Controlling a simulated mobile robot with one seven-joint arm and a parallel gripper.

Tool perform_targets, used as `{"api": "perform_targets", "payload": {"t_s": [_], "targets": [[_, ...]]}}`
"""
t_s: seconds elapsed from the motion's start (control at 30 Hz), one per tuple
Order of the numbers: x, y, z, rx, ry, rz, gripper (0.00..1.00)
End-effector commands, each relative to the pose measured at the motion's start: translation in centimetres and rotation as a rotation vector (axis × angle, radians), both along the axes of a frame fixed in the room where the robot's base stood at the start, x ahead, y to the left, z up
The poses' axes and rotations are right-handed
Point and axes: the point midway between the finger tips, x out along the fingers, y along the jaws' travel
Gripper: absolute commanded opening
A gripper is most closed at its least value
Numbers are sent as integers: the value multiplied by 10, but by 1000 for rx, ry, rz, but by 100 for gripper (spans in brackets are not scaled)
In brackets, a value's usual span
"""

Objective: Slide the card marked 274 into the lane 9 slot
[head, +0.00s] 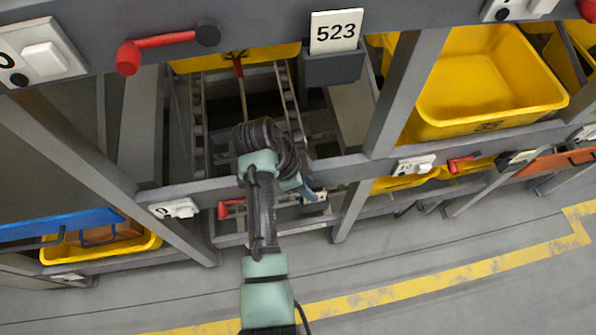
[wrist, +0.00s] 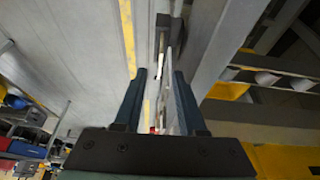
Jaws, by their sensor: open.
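My gripper (head: 308,190) is open, with its blue fingers pointing down at the lower rail in the head view. Right at the fingertips is a small dark slot holder (head: 314,206) with something white at its top; I cannot read any number on it. In the wrist view the open fingers (wrist: 160,72) stand on either side of a thin pale strip, seen nearly edge-on. I cannot tell whether it is the card marked 274. A white label plate (head: 175,208), which seems to read 9, is on the lower rail left of the gripper.
Red levers (head: 160,48) stick out from the rails. A large yellow tray (head: 490,80) is at the right and a blue one (head: 60,224) at the left. The floor in front is clear.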

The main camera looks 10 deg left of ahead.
Motion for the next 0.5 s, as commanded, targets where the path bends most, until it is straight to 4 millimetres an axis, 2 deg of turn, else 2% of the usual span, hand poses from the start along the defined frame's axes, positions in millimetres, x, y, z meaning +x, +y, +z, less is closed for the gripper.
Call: {"api": "perform_targets", "payload": {"t_s": [0.03,0.2,0.33,0.5], "targets": [[-1,5,13,0,-5,2,40],[-5,18,46,1,-3,2,40],[-7,26,63,0,-3,2,40],[-10,30,74,-1,0,1,40]]}}
